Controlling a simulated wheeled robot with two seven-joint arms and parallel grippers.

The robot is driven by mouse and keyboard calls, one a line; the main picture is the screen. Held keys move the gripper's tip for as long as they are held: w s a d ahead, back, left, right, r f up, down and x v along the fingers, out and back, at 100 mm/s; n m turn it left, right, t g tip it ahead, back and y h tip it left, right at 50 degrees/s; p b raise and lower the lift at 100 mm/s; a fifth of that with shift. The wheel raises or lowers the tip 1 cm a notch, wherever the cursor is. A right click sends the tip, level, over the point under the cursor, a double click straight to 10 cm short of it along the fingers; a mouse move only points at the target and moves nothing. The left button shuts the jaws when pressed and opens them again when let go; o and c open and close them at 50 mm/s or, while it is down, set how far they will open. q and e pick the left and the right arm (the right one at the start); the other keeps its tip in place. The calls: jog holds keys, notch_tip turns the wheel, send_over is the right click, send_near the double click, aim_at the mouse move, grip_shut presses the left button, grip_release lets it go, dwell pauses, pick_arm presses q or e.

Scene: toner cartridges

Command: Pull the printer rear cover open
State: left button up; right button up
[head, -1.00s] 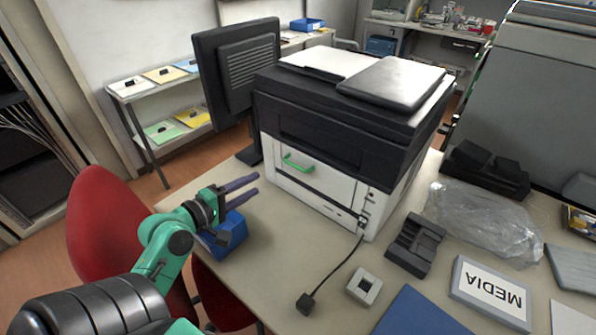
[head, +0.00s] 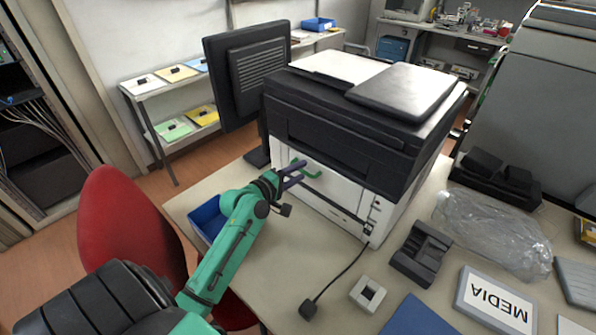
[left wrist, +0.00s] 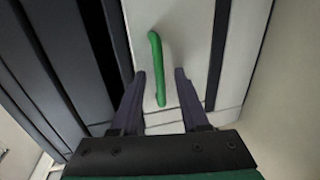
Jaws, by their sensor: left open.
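The printer (head: 350,135) stands on the table, black on top and white below. Its white rear cover (head: 338,196) faces me and looks closed. A green handle (head: 311,172) is on that cover; it also shows in the left wrist view (left wrist: 156,70). My left gripper (head: 302,170) is at the handle. In the left wrist view its two purple fingers (left wrist: 161,75) are open, one on each side of the handle's lower end, with gaps on both sides. Whether the fingers reach around the bar in depth is unclear. My right gripper is not in view.
A blue bin (head: 207,218) is partly behind my left arm. A monitor (head: 247,75) stands left of the printer. A cable with a black plug (head: 309,309), a dark cradle (head: 421,254), a clear plastic bag (head: 492,232) and a MEDIA box (head: 497,298) lie on the table.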

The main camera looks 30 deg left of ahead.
pick_arm(q)
jog(key=shift+c, duration=0.3)
grip_shut()
dwell(1.1)
